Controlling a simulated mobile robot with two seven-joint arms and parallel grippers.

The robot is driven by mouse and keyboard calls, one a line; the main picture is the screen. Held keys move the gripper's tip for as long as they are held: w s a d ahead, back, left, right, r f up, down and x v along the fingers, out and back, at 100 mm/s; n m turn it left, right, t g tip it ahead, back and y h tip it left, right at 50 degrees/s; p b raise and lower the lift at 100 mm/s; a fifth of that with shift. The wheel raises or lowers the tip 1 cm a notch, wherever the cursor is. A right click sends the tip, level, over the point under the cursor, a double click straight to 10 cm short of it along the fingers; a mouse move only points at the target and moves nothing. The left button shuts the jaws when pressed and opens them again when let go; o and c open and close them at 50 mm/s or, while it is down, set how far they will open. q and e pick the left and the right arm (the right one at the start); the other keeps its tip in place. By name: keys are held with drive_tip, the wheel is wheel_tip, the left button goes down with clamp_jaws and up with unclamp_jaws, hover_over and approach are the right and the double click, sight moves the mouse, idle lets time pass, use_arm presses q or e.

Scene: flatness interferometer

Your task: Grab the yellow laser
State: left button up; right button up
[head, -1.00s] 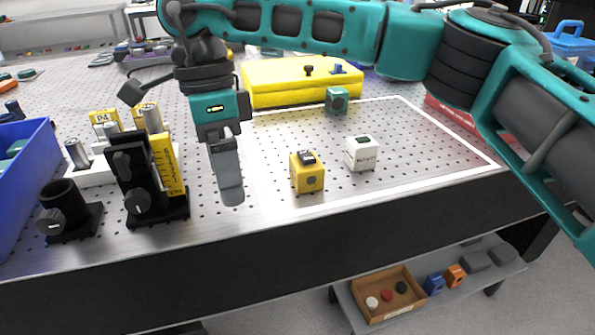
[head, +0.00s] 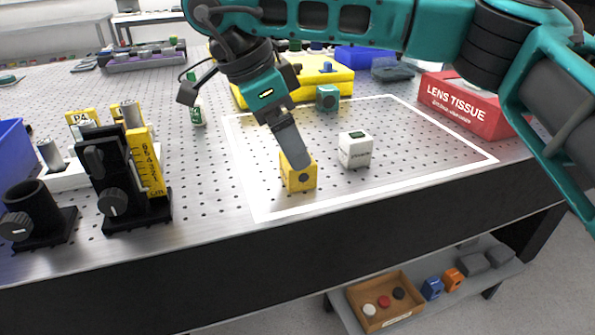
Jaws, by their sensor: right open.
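The yellow laser (head: 298,178) is a small yellow cube with a dark round spot on its front face. It stands on the perforated metal table inside the white outline, near the front edge. My right gripper (head: 295,158) comes down tilted from the upper left, with its fingertips at the top of the yellow cube and hiding part of it. I cannot tell from this angle whether the fingers touch the cube or stand around it. The right gripper is open. My left gripper is not in view.
A white cube (head: 355,150) stands just right of the yellow laser. A teal cube (head: 327,98) stands behind, near a yellow case (head: 335,84). A red lens tissue box (head: 462,105) is at the right. Black optical mounts (head: 112,185) stand at the left.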

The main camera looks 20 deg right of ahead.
drive_tip(key=x, duration=0.2)
drive_tip(key=b+x, duration=0.1)
drive_tip(key=x, duration=0.1)
drive_tip(key=shift+s+d+f, duration=0.15)
drive_tip(key=shift+s+f, duration=0.05)
drive_tip(key=shift+f, duration=0.2)
drive_tip(key=shift+c, duration=0.3)
drive_tip(key=shift+r, duration=0.1)
drive_tip(key=c, duration=1.5)
drive_tip(key=shift+r, duration=0.2)
